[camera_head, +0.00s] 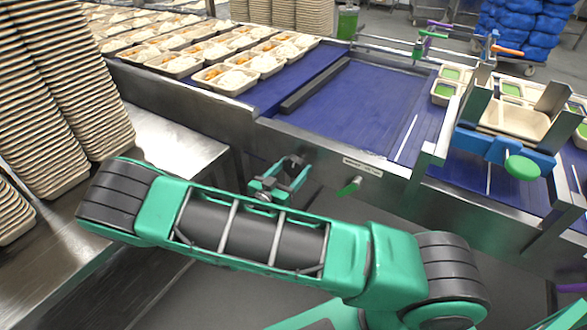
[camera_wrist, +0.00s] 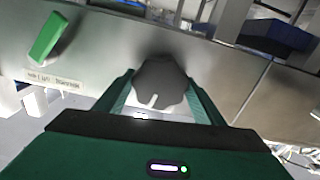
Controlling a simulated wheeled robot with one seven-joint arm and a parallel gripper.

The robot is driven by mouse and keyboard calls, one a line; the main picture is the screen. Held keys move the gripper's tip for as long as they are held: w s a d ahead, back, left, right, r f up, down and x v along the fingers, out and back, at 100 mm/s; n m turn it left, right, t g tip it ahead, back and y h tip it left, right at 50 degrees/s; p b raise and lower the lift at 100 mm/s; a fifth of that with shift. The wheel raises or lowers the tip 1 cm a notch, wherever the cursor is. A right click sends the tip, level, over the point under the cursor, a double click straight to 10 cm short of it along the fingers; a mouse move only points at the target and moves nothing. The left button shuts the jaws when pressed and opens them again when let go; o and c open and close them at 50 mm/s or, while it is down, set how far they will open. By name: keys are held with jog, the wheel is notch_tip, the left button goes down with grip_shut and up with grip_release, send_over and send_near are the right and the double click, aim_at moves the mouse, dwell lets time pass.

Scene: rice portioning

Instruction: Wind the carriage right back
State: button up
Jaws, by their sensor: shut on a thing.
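A dark grey lobed knob (camera_wrist: 158,86) with a pale pointer line sits on the front metal panel in the wrist view. My gripper (camera_head: 281,177) has a green finger on each side of it and is shut on it. In the head view the knob is mostly hidden by my gripper. A blue unit (camera_head: 505,145) with upright metal plates and a green disc spans the belt at the right; it looks like the carriage, but I cannot tell for sure. Its link to the knob does not show.
A green lever (camera_head: 350,187) sticks out of the panel right of my gripper, beside a label; it also shows in the wrist view (camera_wrist: 47,37). Behind the panel runs a blue belt (camera_head: 365,100). Filled trays stand behind at left, and stacked trays (camera_head: 45,90) rise at far left.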

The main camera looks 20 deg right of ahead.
jog(key=shift+w+a+f, duration=0.1)
jog(key=shift+a+f, duration=0.1)
jog(key=shift+a, duration=0.05)
jog(key=shift+m, duration=1.7)
jog(key=m, duration=0.2)
jog(key=shift+w+r+m, duration=0.1)
jog(key=shift+m, duration=0.5)
jog(key=shift+r+m, duration=0.1)
jog(key=shift+m, duration=1.5)
